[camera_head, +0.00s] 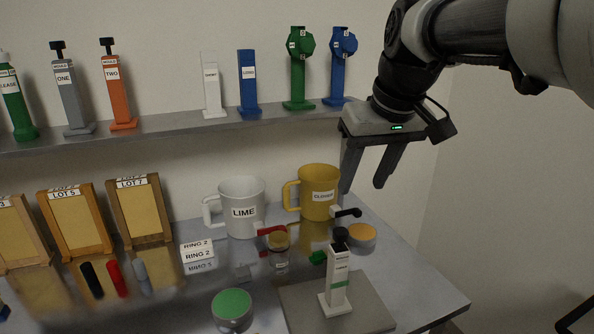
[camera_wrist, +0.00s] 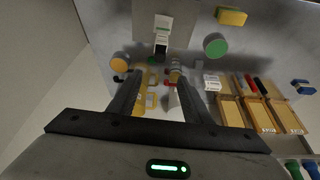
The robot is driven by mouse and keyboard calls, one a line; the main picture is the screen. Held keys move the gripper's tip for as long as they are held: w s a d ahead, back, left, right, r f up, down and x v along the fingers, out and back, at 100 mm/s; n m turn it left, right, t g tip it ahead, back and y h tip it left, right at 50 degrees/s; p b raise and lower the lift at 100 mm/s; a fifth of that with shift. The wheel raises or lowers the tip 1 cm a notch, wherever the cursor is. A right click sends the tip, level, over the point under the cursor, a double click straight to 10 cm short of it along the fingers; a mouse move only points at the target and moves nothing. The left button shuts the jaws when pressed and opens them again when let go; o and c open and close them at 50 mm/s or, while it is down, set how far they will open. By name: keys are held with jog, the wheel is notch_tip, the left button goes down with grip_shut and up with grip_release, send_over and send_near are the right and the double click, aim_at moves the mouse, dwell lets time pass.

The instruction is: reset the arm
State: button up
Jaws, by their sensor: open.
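My gripper (camera_head: 368,176) hangs at the right in the head view, above the right part of the bench and beside the shelf's right end. Its two fingers are apart with nothing between them. In the wrist view my gripper (camera_wrist: 155,104) shows both fingers spread, pointing toward the bench. A yellow mug (camera_head: 318,211) stands below and left of the fingers, apart from them. A white post with a black top and green band (camera_head: 337,284) stands upright on a grey plate (camera_head: 295,306), below the gripper.
A white LIME mug (camera_head: 238,217), a small jar (camera_head: 279,252), a green-topped tin (camera_head: 232,308) and an orange-topped tin (camera_head: 361,236) stand on the bench. Wooden LOT frames (camera_head: 75,222) lean at the left. A wall shelf (camera_head: 180,130) holds several coloured posts. Air right of my gripper is free.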

jog(key=shift+r, duration=0.1)
jog(key=s+f+m+p, duration=0.1)
jog(key=s+f+p, duration=0.1)
jog(key=s, duration=0.6)
jog(key=s+f+m+t+h+p, duration=0.1)
jog(key=s+f+p, duration=0.2)
jog(key=s, duration=0.6)
jog(key=shift+a+f+m, duration=0.3)
jog(key=shift+a, duration=0.05)
jog(key=shift+s, duration=0.1)
dwell(1.3)
